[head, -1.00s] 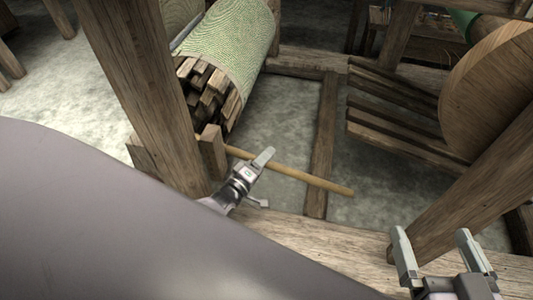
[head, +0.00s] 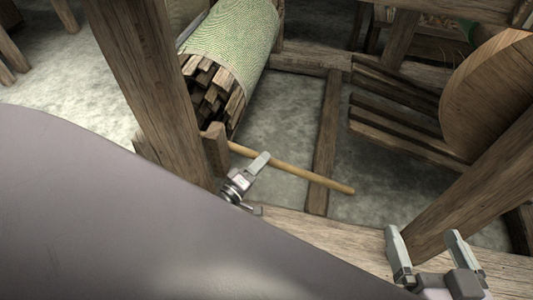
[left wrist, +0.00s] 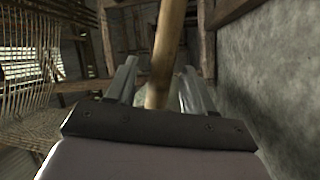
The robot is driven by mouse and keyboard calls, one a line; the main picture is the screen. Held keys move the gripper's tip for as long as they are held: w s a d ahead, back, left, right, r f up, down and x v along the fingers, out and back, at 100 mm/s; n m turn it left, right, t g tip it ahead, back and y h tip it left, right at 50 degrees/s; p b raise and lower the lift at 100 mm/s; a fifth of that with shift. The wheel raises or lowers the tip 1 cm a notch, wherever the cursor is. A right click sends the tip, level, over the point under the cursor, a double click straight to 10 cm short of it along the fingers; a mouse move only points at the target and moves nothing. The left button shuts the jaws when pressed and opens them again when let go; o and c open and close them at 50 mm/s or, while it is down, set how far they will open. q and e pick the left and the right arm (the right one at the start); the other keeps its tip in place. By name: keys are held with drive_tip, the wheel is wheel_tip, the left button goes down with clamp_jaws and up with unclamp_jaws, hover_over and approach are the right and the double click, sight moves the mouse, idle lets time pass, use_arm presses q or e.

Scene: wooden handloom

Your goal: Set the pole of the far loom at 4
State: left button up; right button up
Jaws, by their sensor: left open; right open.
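The pole (head: 310,176) is a thin tan wooden rod that sticks out to the right from a short wooden block (head: 215,148) beside the loom's upright post (head: 155,90). My left gripper (head: 258,184) is at the pole's near side in the head view. In the left wrist view the pole (left wrist: 165,50) runs between the two fingers of my left gripper (left wrist: 155,90), which are apart. Whether they touch it I cannot tell. My right gripper (head: 428,248) is open and empty above the front beam, well right of the pole. No number mark is readable.
A green cloth roll (head: 235,45) lies behind the post, with stacked wood ends showing. A round wooden disc (head: 495,95) and slanted slats (head: 395,120) stand at the right. The front beam (head: 310,232) runs below the pole. Bare floor (head: 285,110) shows between the beams.

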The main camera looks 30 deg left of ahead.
use_arm(q)
drive_tip(key=s, duration=0.3)
drive_tip(key=shift+s+a+f+p, duration=0.1)
drive_tip(key=shift+s+a+p, duration=0.05)
drive_tip(key=shift+a+p, duration=0.15)
use_arm(e)
drive_tip(key=shift+w+a, duration=0.35)
drive_tip(key=shift+w, duration=0.05)
